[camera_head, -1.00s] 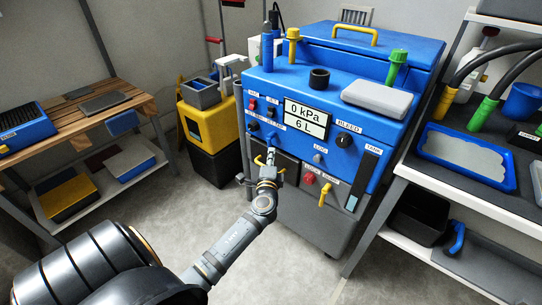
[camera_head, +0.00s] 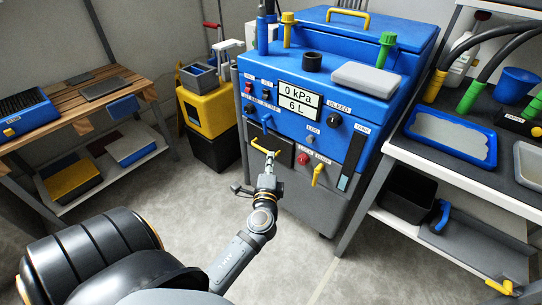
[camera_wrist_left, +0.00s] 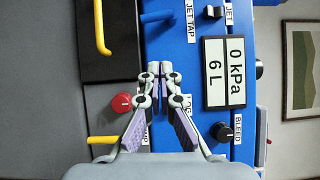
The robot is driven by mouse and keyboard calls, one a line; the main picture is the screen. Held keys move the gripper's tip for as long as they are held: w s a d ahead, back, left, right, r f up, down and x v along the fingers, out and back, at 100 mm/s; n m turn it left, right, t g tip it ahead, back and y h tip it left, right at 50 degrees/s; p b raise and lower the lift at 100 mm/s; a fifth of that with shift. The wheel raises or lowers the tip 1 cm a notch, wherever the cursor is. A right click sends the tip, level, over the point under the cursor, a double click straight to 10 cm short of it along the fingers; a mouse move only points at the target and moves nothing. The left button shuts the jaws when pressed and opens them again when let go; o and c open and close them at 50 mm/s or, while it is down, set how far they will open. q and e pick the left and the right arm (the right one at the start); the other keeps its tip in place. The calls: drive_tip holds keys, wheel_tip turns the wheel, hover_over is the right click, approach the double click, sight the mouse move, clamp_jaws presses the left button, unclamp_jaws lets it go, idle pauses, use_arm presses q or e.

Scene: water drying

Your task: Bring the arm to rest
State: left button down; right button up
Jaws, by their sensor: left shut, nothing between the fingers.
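My left gripper (camera_head: 270,158) is in front of the blue machine (camera_head: 300,130), near the yellow handle (camera_head: 263,149) on its dark front panel. In the left wrist view, the gripper (camera_wrist_left: 153,68) has its fingertips together with nothing between them. The machine's panel fills much of that view, with the display (camera_wrist_left: 226,72) reading 0 kPa and 6 L. The fingers cover part of the panel lettering. Whether the fingertips touch the machine I cannot tell. My right gripper is not in view.
At the right, a shelf unit holds a blue tray (camera_head: 413,121) and a black bin (camera_head: 405,195). Grey floor (camera_head: 180,190) lies open between the left table and the machine.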

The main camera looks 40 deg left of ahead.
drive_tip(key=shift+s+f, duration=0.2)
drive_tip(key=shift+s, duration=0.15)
